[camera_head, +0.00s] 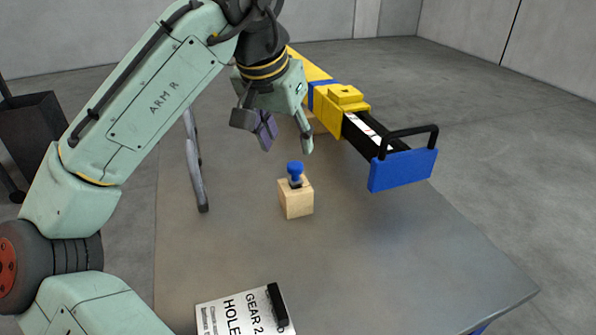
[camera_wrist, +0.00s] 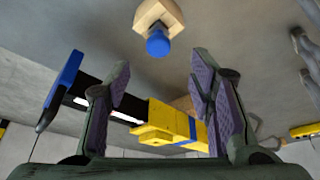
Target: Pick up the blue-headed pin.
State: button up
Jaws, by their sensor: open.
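The blue-headed pin (camera_head: 295,171) stands upright in a small light wooden block (camera_head: 296,200) on the grey table. In the wrist view the pin's round blue head (camera_wrist: 158,43) shows at the top centre, with the wooden block (camera_wrist: 157,14) behind it. My gripper (camera_head: 286,148) is above the pin and a little to its back left in the head view, its fingers pointing down. In the wrist view my gripper (camera_wrist: 160,72) has its fingers spread wide, with nothing between them. The pin's lower part is hidden in the block.
A yellow and black device with a blue end plate (camera_head: 403,170) and black handle lies to the right of my gripper. A dark curved bar (camera_head: 196,170) stands at the left. The table (camera_head: 400,260) is clear at front right.

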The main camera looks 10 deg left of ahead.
aim_at(294, 165)
jog(key=x, duration=0.8)
jog(key=shift+s+d+f+p, duration=0.1)
jog(key=shift+f+p, duration=0.25)
jog(key=shift+c, duration=0.5)
grip_shut()
